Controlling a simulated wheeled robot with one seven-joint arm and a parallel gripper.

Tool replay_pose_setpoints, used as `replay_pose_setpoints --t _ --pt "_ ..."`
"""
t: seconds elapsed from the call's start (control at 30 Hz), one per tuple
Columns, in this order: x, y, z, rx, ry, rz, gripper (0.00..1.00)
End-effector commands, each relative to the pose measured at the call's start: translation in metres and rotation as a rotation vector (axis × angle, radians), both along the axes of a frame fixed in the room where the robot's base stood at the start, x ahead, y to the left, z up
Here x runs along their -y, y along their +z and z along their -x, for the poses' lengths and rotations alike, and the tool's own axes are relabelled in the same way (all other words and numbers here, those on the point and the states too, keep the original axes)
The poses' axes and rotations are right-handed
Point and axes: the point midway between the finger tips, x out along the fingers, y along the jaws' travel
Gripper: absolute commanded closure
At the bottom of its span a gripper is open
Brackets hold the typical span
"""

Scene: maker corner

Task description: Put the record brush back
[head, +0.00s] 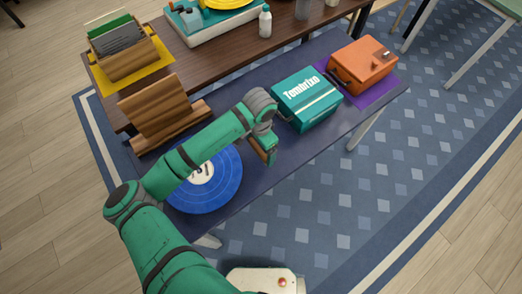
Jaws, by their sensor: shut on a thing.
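My gripper (269,155) is over the front part of the dark blue table (240,203), just left of and in front of the teal box. It is shut on a small brown piece, the record brush (262,152), of which only a sliver shows beside the fingers. The teal box (306,98) has white "Tombrixo" lettering and looks closed. A blue record (221,187) with a white label lies on the table left of my gripper, partly hidden under my arm.
A wooden slatted stand (158,112) is at the table's left end. An orange case (362,65) sits on a purple mat (383,88) at the right. Behind, a brown table holds a record crate (127,58), a turntable (215,20) and a white bottle (265,22).

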Motion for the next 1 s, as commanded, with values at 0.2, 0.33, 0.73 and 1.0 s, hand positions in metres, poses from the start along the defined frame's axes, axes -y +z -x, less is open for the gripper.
replay_pose_setpoints --t 0.2,0.33,0.73,1.0 --pt "0.004 -0.021 -0.005 -0.002 0.002 -0.001 0.29" --pt "0.004 -0.037 -0.005 -0.001 0.001 -0.002 0.29" --pt "0.004 -0.042 -0.005 -0.001 0.001 0.001 0.29" --pt "0.004 -0.041 -0.005 0.000 0.000 0.000 0.00"
